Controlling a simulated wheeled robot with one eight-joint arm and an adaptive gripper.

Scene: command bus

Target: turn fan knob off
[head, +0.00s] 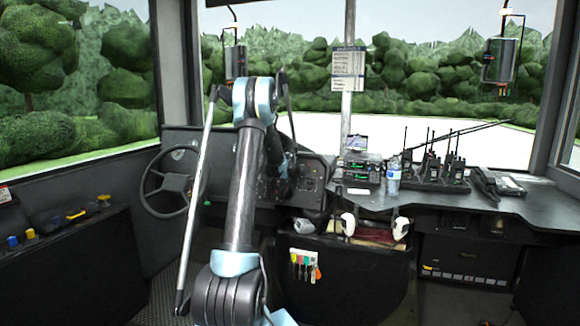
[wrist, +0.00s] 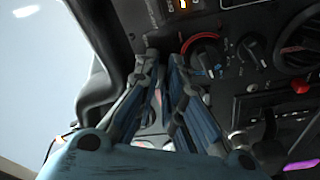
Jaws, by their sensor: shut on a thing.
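My gripper (wrist: 163,58) is at the dark dashboard panel in the wrist view, its two fingertips close together. It is shut on a small dark part, probably a knob, mostly hidden between the fingertips. I cannot read a label that marks it as the fan knob. Just right of the fingertips is a round dial (wrist: 205,52) with a red and blue ring. A smaller dark knob (wrist: 250,52) sits further right. In the head view my arm reaches to the dashboard and hides the gripper and these knobs.
A round air vent (wrist: 298,48), a red button (wrist: 299,88) and a lit display (wrist: 185,5) are nearby on the panel. The steering wheel (head: 148,183) stands left of my arm. Radios (head: 435,165) and a bottle (head: 393,178) stand on the right-hand counter.

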